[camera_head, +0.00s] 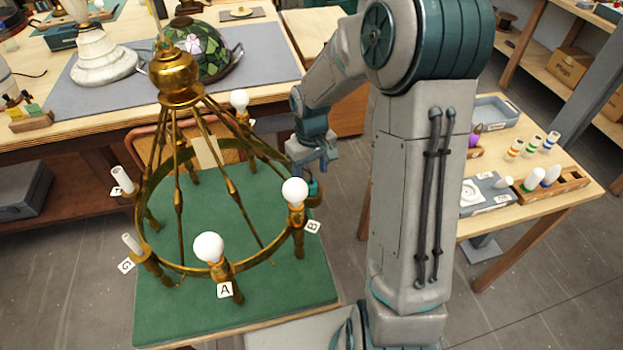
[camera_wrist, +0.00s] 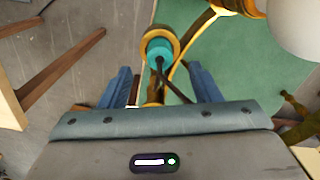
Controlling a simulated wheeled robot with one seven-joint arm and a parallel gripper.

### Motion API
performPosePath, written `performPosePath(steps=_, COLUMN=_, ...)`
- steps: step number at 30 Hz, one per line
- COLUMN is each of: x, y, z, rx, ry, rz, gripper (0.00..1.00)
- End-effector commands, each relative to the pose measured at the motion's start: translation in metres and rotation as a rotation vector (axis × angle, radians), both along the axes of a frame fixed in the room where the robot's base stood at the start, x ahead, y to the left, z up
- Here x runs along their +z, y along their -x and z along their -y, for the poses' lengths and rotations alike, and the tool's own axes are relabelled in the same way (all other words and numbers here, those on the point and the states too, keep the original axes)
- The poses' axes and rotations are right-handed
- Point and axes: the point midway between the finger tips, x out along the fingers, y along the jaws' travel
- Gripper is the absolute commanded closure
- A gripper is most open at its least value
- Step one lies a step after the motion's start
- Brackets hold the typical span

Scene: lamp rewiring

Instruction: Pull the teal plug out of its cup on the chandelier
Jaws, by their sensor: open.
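The brass chandelier (camera_head: 178,78) stands over a green mat, with lamp cups around its ring. The teal plug (camera_head: 312,187) sits in a cup on the ring's right side, just behind the bulb marked B. In the wrist view the teal plug (camera_wrist: 158,47) shows as a round teal disc with a dark centre, inside a brass cup rim (camera_wrist: 165,31). My gripper (camera_head: 321,168) is just above the plug in the head view. In the wrist view my gripper (camera_wrist: 159,72) is open and empty, its blue fingers apart, with the plug just beyond and between the tips.
A side table (camera_head: 530,205) with trays and small parts is at the right. A workbench with lamps lies behind.

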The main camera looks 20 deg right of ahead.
Motion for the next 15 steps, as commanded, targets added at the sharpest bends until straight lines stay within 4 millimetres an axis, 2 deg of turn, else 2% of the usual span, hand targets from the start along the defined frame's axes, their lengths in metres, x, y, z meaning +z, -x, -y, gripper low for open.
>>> performPosePath(steps=3, x=-0.021, y=0.001, z=0.0, rx=0.0, ry=-0.001, rz=-0.004, gripper=0.43)
performPosePath(steps=7, x=-0.038, y=0.0, z=0.0, rx=0.001, ry=0.0, rz=-0.002, gripper=0.43)
performPosePath(steps=15, x=-0.052, y=0.0, z=0.0, rx=0.0, ry=0.001, rz=0.0, gripper=0.43)
